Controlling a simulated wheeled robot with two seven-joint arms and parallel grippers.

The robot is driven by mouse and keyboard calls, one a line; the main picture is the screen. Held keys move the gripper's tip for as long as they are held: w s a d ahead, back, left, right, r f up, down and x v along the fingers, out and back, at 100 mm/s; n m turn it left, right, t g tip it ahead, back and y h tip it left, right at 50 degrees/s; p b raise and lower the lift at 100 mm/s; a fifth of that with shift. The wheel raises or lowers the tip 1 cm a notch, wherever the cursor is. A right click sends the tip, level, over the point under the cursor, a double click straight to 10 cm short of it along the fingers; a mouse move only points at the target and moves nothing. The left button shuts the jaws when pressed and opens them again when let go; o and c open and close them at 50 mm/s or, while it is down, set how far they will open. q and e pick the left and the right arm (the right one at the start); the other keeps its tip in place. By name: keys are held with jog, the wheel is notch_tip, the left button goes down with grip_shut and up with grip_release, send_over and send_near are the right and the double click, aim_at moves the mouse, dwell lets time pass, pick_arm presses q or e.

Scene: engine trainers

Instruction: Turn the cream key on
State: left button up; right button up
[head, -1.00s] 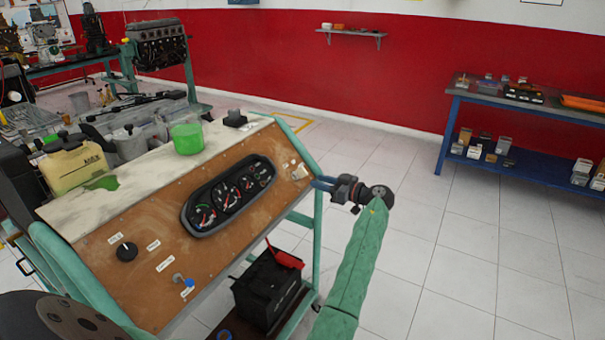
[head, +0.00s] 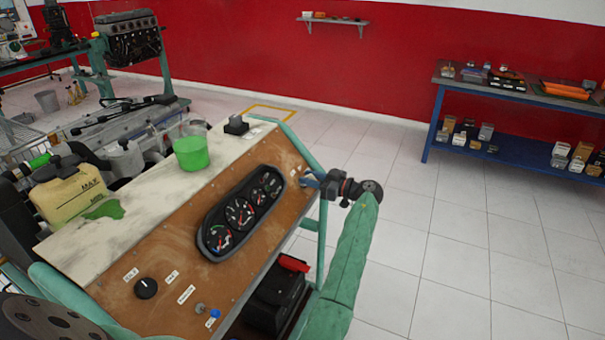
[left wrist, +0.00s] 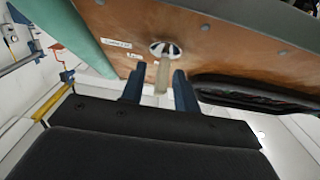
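The cream key (left wrist: 162,76) sticks out of a round, light-coloured lock (left wrist: 165,49) on the brown instrument panel (head: 165,262). In the left wrist view it stands between the two dark blue fingers of my left gripper (left wrist: 157,79). A gap shows on both sides of the key, so the fingers are open around it. In the head view my left gripper (head: 309,181) is at the right end of the panel, and the key is too small or covered to make out. My right gripper is not in view.
The gauge cluster (head: 240,212) is close to the left of the gripper. A black knob (head: 146,288) and a blue-tipped switch (head: 214,314) are lower on the panel. Floor to the right is clear.

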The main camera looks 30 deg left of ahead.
pick_arm(q)
grip_shut()
